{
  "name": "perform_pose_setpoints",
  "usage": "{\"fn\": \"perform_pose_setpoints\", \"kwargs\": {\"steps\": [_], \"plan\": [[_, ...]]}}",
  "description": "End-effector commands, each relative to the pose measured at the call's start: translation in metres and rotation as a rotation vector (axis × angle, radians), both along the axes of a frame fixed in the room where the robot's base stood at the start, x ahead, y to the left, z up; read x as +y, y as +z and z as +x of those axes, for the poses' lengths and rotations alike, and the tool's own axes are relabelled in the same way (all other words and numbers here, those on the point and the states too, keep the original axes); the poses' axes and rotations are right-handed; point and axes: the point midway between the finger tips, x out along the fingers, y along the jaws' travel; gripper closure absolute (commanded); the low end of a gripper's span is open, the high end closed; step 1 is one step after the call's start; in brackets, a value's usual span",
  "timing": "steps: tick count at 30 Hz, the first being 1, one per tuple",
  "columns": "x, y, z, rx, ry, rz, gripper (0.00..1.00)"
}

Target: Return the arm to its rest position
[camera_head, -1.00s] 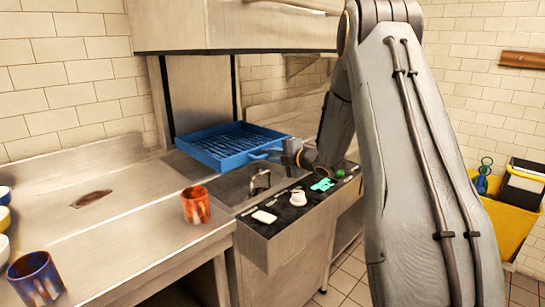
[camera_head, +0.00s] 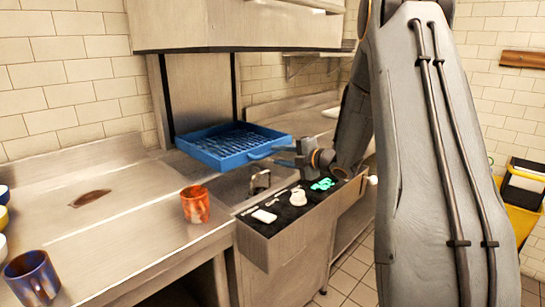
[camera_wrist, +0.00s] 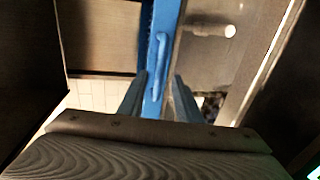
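My arm reaches in from the right side of the head view, with its large grey link upright in front of the wall. My gripper (camera_head: 284,153) is beside the front handle of the blue rack (camera_head: 215,160), at counter height. In the wrist view its two fingers (camera_wrist: 158,88) stand apart, with nothing seen held between them. The blue handle (camera_wrist: 160,50) shows beyond the fingertips, in line with the gap. The rack sits level under the raised steel hood and looks empty. The arm is bent low over the counter.
An orange mug (camera_head: 195,204) stands on the left steel counter (camera_head: 130,240), with a dark blue mug (camera_head: 33,277) nearer the left edge. A metal tap (camera_head: 260,181) and a dark-topped panel (camera_head: 282,209) with small items lie below the gripper. A yellow bin (camera_head: 522,218) stands right.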

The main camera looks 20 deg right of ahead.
Motion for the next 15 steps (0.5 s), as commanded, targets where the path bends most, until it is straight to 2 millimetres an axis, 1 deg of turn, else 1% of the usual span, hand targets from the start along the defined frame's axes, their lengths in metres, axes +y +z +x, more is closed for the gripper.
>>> {"fn": "perform_pose_setpoints", "kwargs": {"steps": [3, 6, 15], "plan": [[-0.007, 0.003, -0.012, 0.0, -0.002, 0.0, 0.69], [-0.009, 0.004, -0.017, -0.001, -0.001, 0.0, 0.69], [-0.009, 0.004, -0.018, 0.0, 0.0, 0.0, 0.69]]}}
